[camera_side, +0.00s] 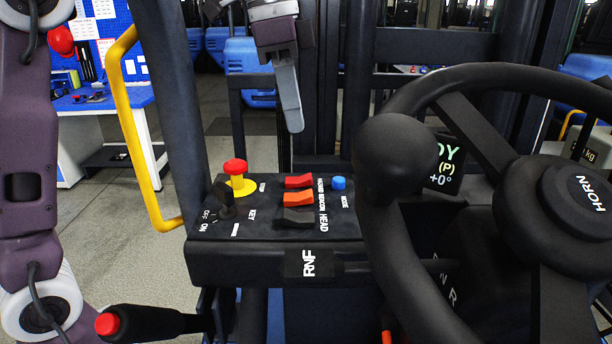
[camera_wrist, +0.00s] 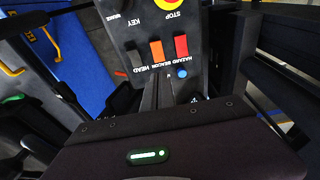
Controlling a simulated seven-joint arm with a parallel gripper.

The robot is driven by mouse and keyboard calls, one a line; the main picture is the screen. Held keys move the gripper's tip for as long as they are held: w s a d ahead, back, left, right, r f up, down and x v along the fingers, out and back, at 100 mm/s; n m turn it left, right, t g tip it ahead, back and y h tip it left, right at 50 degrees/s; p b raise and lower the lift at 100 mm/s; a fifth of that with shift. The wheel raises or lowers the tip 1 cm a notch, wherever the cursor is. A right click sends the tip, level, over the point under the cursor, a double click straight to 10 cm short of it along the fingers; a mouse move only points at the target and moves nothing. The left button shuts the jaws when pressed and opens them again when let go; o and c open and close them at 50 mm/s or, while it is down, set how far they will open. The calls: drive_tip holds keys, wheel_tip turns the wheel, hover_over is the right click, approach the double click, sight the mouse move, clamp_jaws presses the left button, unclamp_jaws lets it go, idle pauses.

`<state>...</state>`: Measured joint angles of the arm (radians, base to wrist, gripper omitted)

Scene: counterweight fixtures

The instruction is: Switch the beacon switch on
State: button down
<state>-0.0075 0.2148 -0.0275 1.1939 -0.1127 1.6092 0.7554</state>
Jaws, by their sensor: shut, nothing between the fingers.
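The beacon switch (camera_side: 298,198) is an orange rocker on the black control panel, between a red and a black rocker. It also shows in the wrist view as the orange rocker (camera_wrist: 156,50) above the word BEACON. I cannot tell for sure which way it is tipped. My gripper (camera_side: 294,128) is shut and empty, pointing down above the far side of the panel, apart from the switches. In the wrist view my fingers (camera_wrist: 158,92) reach toward the row of switch labels, just below the orange rocker.
The red hazard rocker (camera_side: 299,181) and black headlight rocker (camera_side: 296,217) sit close on either side. A blue button (camera_side: 339,183), a red stop button (camera_side: 235,168) and a key switch (camera_side: 224,196) share the panel. The steering wheel (camera_side: 395,160) stands close on the right.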

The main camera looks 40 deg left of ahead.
sight(308, 193)
drive_tip(key=f, duration=0.3)
drive_tip(key=w+d+f, duration=0.1)
drive_tip(key=f, duration=0.6)
drive_tip(key=shift+w+d+f, duration=0.15)
drive_tip(key=shift+f, duration=0.2)
drive_tip(key=shift+w+d+f+g+y, duration=0.2)
drive_tip(key=shift+f+g+y, duration=0.1)
drive_tip(key=shift+g, duration=0.1)
drive_tip(key=shift+s+a, duration=0.1)
drive_tip(key=shift+s, duration=0.05)
drive_tip(key=shift+a, duration=0.1)
drive_tip(key=shift+s+a+r, duration=0.25)
drive_tip(key=shift+s+a, duration=0.2)
drive_tip(key=shift+s, duration=0.05)
